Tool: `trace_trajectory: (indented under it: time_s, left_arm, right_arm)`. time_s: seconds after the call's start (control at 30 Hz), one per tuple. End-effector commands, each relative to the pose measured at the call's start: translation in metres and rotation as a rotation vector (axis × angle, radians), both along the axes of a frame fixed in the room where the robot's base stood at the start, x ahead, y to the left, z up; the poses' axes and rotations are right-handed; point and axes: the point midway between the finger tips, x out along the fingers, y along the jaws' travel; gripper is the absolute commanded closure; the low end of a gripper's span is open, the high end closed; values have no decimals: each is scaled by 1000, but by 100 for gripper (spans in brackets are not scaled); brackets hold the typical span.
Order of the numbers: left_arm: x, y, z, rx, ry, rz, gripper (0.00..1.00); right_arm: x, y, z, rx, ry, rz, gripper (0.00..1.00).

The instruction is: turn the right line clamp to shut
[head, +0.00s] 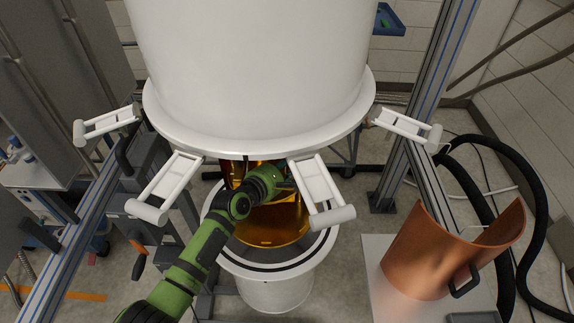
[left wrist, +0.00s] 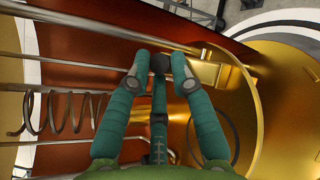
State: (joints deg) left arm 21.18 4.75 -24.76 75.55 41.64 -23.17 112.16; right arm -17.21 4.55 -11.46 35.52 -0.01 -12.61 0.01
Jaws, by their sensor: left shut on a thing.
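My left arm reaches under the white can, and my left gripper (head: 277,178) is among the gold parts there, its fingertips partly hidden behind a white hinged arm. In the left wrist view my left gripper (left wrist: 161,60) has its teal fingers drawn together on a small dark knob (left wrist: 160,64), which I take to be the handle of the right line clamp. A gold block (left wrist: 208,73) sits just right of the fingertips, beside a thin metal line. The clamp's body and its turn angle are not clear. My right gripper is not in view.
The white can (head: 255,60) hangs close above my arm, with white hinged arms (head: 322,190) around its rim. A gold plate (head: 270,232) lies below. Coiled tubing (left wrist: 62,112) and straight lines run left of the gripper. A copper shield (head: 435,250) stands at right.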

Motion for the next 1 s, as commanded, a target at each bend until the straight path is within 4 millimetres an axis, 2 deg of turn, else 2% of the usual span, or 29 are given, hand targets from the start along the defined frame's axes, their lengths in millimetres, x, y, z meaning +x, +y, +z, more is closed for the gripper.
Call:
trace_trajectory:
  time_s: [0.03,0.07,0.57,0.77,1.0]
  left_arm:
    - [-4,-6,-3,-4,12,-11,69]
    - [-4,-6,-3,-4,12,-11,57]
    - [-6,2,1,-2,2,-4,57]
    - [-28,17,8,0,2,-2,57]
    - [-66,40,22,-1,5,-4,57]
  right_arm:
    - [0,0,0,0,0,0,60]
    - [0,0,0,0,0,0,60]
    - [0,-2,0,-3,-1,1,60]
    - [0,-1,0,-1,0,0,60]
    - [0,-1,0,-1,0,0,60]
